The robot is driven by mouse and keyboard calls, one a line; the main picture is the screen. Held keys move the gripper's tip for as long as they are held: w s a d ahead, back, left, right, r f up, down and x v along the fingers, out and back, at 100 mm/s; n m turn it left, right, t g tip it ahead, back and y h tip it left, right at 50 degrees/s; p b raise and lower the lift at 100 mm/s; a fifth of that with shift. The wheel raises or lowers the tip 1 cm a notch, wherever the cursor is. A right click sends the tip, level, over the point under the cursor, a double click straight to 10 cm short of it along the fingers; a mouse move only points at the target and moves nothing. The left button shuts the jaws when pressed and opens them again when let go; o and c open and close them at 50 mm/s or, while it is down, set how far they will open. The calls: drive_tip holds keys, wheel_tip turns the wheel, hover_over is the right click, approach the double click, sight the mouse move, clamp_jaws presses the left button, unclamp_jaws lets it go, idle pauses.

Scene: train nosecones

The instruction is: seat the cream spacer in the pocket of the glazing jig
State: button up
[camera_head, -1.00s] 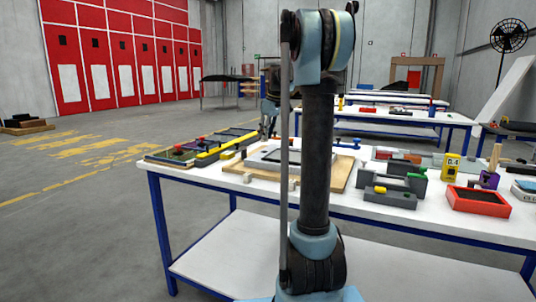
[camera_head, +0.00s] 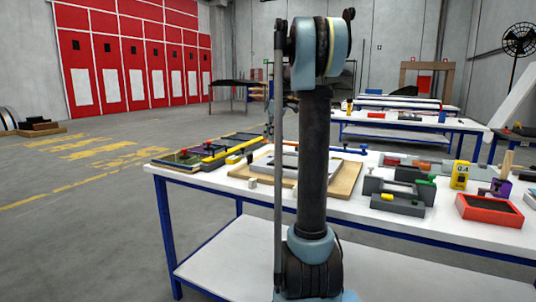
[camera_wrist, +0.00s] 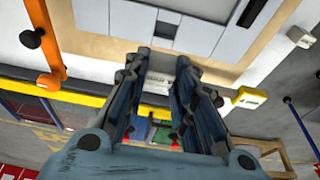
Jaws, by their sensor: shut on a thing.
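The glazing jig is a grey panelled frame on a wooden board (camera_head: 345,181), mid-table in the head view and partly hidden behind my arm. In the wrist view its grey frame (camera_wrist: 210,36) fills the top, with a small dark slot at its edge beyond the fingertips. My gripper (camera_wrist: 163,72) points toward that near edge of the jig. Its fingers are closed on a small pale ribbed piece (camera_wrist: 160,82), which looks like the cream spacer and is mostly hidden between them. I cannot tell whether it touches the jig. The head view does not show the fingertips clearly.
A yellow bar (camera_wrist: 90,98) crosses beneath the gripper in the wrist view. An orange clamp (camera_wrist: 46,40) lies left, a yellow block (camera_wrist: 248,97) and a pale block (camera_wrist: 299,36) right. A cream block (camera_head: 252,183) stands near the table's front edge. Grey fixtures (camera_head: 400,196) and a red tray (camera_head: 489,209) stand right.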

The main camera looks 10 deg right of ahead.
drive_tip(key=shift+f, duration=3.35)
drive_tip(key=o, duration=1)
